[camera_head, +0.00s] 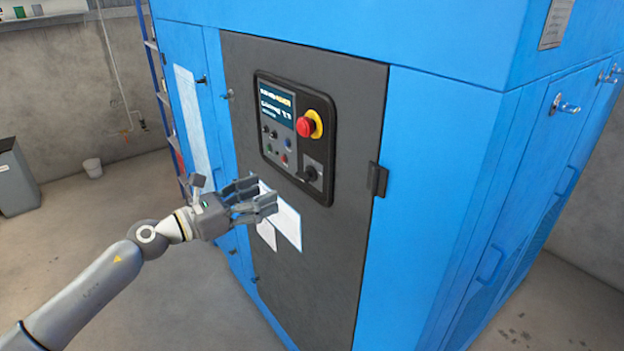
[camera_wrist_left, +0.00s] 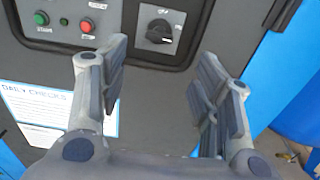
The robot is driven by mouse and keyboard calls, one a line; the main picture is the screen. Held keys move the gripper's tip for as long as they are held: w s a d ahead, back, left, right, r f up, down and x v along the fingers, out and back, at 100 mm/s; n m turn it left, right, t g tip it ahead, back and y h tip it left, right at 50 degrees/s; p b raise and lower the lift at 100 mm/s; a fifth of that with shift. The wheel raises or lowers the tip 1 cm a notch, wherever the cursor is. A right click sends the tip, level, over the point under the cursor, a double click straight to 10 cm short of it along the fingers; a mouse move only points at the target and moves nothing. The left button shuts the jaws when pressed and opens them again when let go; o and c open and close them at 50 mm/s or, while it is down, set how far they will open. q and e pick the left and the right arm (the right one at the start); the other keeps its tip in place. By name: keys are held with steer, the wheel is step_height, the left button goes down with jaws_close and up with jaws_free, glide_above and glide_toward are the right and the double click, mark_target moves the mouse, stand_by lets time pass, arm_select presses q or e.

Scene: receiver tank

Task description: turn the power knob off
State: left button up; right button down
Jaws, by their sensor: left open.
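The black power knob (camera_head: 311,173) sits on a grey plate at the lower right of the control panel (camera_head: 330,110), on the dark door of the blue cabinet. In the left wrist view the knob (camera_wrist_left: 160,31) shows at the top, beyond the gap between my fingers, with its grip lying roughly sideways. My left gripper (camera_head: 262,195) is open and empty, in front of the door, below and left of the knob and apart from it. It also shows in the left wrist view (camera_wrist_left: 158,90). My right gripper is in neither view.
A red emergency button (camera_head: 305,126) on a yellow base sits above the knob. Green and red buttons (camera_wrist_left: 87,26) are left of it. Paper sheets (camera_head: 285,222) are on the door below. A door latch (camera_head: 377,180) sticks out at the right.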

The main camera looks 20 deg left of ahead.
mark_target(300, 178)
arm_select(q)
steer(key=p+x, duration=0.2)
steer(key=x, duration=0.2)
steer(key=p+x, duration=0.1)
steer(key=x, duration=0.4)
steer(key=shift+r+p, duration=0.2)
steer(key=shift+p, duration=0.15)
steer(key=shift+w+d+f, duration=0.15)
steer(key=shift+w+d, duration=0.25)
steer(key=shift+w, duration=0.25)
steer(key=c, duration=1)
steer(key=shift+c, duration=0.2)
